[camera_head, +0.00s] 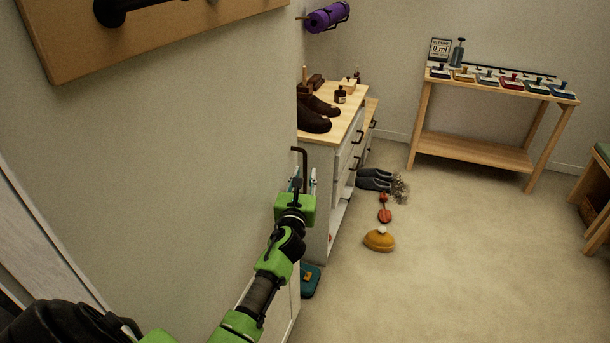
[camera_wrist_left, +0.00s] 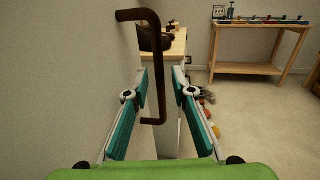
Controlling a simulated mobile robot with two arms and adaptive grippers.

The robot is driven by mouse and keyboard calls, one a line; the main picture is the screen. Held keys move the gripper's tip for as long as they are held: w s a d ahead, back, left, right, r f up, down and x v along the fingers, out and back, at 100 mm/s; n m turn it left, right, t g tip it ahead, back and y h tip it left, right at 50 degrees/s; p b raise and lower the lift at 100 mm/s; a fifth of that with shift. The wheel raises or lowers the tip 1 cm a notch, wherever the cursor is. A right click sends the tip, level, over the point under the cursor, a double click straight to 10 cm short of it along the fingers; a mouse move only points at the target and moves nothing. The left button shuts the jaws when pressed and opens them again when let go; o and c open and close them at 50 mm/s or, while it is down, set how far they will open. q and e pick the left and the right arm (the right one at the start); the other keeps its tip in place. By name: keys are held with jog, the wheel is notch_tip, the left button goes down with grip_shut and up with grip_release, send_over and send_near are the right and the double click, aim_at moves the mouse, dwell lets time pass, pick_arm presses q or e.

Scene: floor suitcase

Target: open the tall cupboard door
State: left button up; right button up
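The cupboard's dark bar handle (camera_wrist_left: 158,70) stands out from a pale upright surface (camera_wrist_left: 85,70) on the left of the left wrist view. In the head view the handle (camera_head: 304,160) shows at the right edge of the large pale surface. My left gripper (camera_wrist_left: 160,92) is open, with one teal-padded finger on each side of the handle's lower part. A gap shows between the bar and each finger. In the head view the left gripper (camera_head: 303,182) is just below and in front of the handle. My right gripper is not in view.
A low cabinet (camera_head: 345,150) with brown shoes (camera_head: 315,118) on top stands just beyond the gripper. A yellow hat (camera_head: 379,239) and grey slippers (camera_head: 374,180) lie on the floor. A wooden side table (camera_head: 475,152) is at the back. The right-hand floor is mostly clear.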

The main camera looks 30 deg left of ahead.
pick_arm(q)
jog(key=shift+w+a, duration=0.25)
jog(key=shift+w, duration=0.25)
